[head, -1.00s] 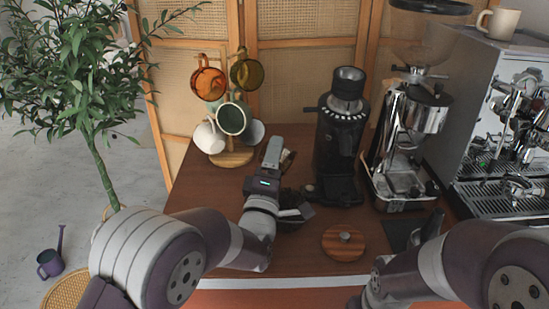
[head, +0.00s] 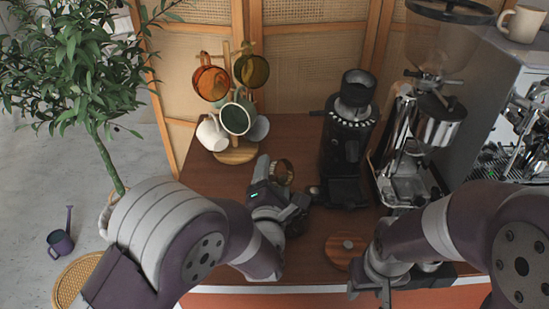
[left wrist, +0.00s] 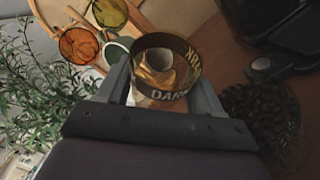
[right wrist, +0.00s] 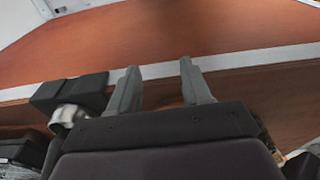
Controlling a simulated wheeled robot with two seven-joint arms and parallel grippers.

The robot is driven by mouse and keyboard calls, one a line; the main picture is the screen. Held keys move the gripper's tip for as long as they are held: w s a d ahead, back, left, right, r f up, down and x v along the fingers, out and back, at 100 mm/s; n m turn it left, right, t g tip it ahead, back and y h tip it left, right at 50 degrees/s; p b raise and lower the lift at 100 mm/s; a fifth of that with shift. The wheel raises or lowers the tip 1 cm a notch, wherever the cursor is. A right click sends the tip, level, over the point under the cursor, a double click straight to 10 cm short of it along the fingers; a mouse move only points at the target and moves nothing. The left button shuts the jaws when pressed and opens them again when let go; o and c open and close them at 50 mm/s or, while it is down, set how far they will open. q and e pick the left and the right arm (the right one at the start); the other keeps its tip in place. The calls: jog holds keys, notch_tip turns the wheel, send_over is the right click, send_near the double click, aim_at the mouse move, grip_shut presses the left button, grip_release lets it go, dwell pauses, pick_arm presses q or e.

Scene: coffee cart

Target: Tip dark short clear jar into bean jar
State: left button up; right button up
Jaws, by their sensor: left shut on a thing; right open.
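My left gripper (left wrist: 158,88) is shut on the short clear jar (left wrist: 150,92), which has a dark band lettered "DARK". The jar is tilted, and a pale round shape shows through it. The jar also shows small in the head view (head: 283,170), beyond my left gripper. A round mass of dark beans (left wrist: 265,112) lies right of the jar in the left wrist view, apart from it; I cannot make out the bean jar's wall. In the head view my left arm likely hides that spot. My right gripper (right wrist: 160,80) is open and empty near the counter's front edge.
A round wooden lid (head: 342,249) lies on the counter right of my left gripper. A black grinder (head: 346,140) stands behind it, with a second grinder (head: 408,150) and an espresso machine to the right. A mug tree (head: 236,153) stands at the back left.

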pick_arm(q)
jog(key=n+p, duration=0.1)
jog(key=g+p, duration=0.1)
jog(key=n+p, duration=0.1)
jog(key=shift+s+r+n, duration=0.25)
jog(key=shift+s+n, duration=0.05)
pick_arm(e)
notch_tip(320, 180, up, 5)
pick_arm(q)
jog(key=a+f+n+b, duration=0.1)
jog(key=w+f+n+g+b, duration=0.1)
jog(key=b, duration=0.1)
jog(key=shift+w+a+f+g, duration=0.25)
jog(key=shift+a+g, duration=0.05)
jog(key=shift+a, duration=0.1)
jog(key=n+g+b, duration=0.1)
jog(key=a+r+n+g+h+b, duration=0.1)
jog(key=n+b, duration=0.1)
jog(key=w+a+n+h+b, duration=0.1)
jog(key=b, duration=0.1)
jog(key=shift+r+g, duration=0.2)
jog(key=shift+g, duration=0.2)
pick_arm(e)
notch_tip(320, 180, down, 9)
jog(key=shift+s, duration=0.15)
pick_arm(q)
jog(key=shift+d, duration=0.1)
